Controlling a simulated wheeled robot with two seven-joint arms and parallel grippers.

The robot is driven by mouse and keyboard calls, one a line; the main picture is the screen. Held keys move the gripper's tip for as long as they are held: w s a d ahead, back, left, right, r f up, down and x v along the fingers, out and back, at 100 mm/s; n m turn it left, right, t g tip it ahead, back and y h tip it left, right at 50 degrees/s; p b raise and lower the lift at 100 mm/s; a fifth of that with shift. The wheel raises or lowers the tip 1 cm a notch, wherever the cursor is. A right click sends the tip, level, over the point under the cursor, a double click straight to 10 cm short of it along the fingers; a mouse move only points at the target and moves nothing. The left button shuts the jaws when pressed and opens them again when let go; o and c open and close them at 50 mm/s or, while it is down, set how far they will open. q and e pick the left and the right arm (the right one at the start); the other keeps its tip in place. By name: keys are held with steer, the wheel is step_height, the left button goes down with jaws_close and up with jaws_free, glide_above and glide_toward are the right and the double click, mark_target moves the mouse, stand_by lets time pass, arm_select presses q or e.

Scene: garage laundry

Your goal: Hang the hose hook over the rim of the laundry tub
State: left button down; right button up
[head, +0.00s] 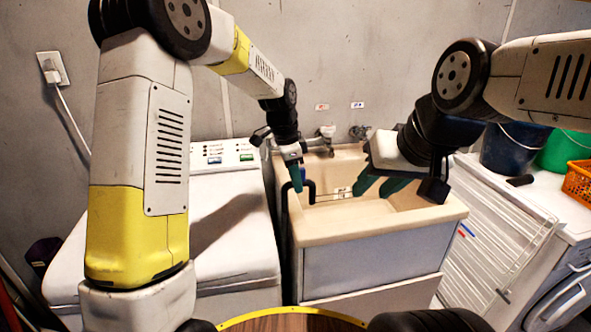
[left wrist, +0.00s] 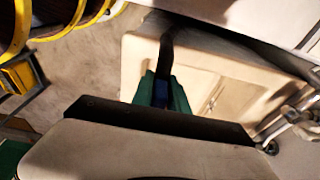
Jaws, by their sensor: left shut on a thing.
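The cream laundry tub (head: 370,228) stands in the middle of the head view; it also shows in the left wrist view (left wrist: 135,60). My left gripper (head: 297,188) is at its left rim, with green fingers shut on the blue part of the hose hook (left wrist: 160,92). The dark hook (head: 312,188) bends near the left rim, with one leg on the basin side and dark hose on the outer side. It appears to straddle the rim; contact with it is hidden. My right gripper (head: 377,190) is open and empty over the basin.
A white washing machine (head: 225,250) stands close left of the tub. Taps (head: 327,132) are on the wall behind. At the right are a white drying rack (head: 495,225), a dark blue bucket (head: 510,148), and an orange basket (head: 579,182) on a white appliance.

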mark_target(298, 219)
arm_select(q)
steer(key=shift+f, duration=5.25)
steer(key=shift+s+f, duration=0.1)
steer(key=shift+f, duration=0.1)
